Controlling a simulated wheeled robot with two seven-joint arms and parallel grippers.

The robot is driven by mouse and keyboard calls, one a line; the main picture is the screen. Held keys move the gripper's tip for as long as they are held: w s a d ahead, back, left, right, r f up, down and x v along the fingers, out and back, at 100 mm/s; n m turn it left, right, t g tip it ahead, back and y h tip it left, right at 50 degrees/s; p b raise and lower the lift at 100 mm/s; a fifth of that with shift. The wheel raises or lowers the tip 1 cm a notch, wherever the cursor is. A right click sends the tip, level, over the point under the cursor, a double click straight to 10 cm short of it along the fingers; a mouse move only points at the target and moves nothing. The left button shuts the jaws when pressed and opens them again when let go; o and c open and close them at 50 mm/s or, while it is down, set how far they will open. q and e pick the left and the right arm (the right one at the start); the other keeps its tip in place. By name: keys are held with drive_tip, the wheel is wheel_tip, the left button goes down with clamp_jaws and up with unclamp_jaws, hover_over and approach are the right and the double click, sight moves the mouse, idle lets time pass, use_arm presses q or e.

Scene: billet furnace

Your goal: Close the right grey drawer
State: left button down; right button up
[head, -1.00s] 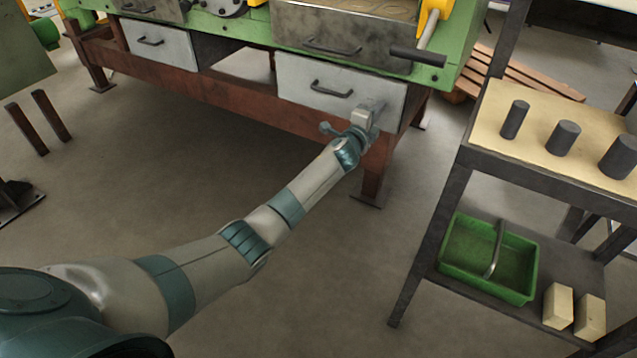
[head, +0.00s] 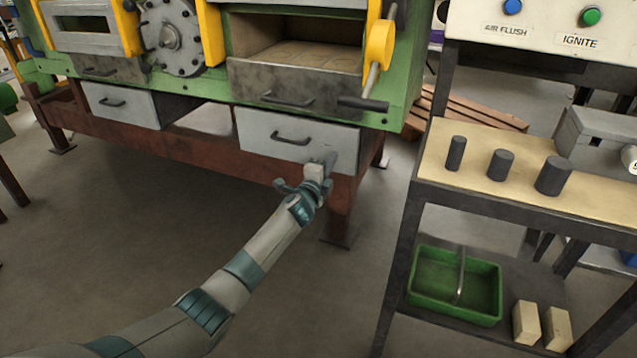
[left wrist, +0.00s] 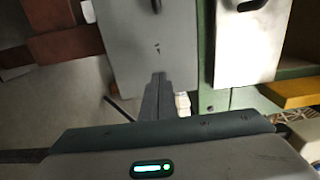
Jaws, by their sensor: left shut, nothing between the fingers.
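The right grey drawer (head: 257,140) is under the green furnace frame, with a dark bar handle (head: 291,138) on its pale front. My left gripper (head: 331,160) is at the right part of that front, right of the handle, fingers shut and empty. In the left wrist view the shut fingers (left wrist: 158,80) point at the pale drawer front (left wrist: 140,45), close to or touching it; I cannot tell which. The handle (left wrist: 156,5) shows at the top edge there. I cannot tell how far the drawer stands out. My right gripper is not in view.
A left grey drawer (head: 122,107) sits further left, and a dark steel drawer (head: 300,98) above. A cart with several dark cylinders on its beige top (head: 440,180) and a green tray (head: 455,310) on its lower shelf stands right. The floor before the furnace is clear.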

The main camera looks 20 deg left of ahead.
use_arm(q)
drive_tip(key=s+p, duration=0.2)
drive_tip(key=s, duration=0.7)
drive_tip(key=shift+s+a, duration=0.25)
drive_tip(key=shift+a, duration=0.15)
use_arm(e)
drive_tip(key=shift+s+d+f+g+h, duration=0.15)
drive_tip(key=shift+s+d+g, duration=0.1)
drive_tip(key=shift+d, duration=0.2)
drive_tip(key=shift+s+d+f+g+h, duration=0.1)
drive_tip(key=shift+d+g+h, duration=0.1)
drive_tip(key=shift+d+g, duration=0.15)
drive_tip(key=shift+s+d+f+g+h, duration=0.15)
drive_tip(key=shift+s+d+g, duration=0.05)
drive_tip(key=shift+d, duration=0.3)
use_arm(q)
drive_tip(key=shift+f, duration=0.1)
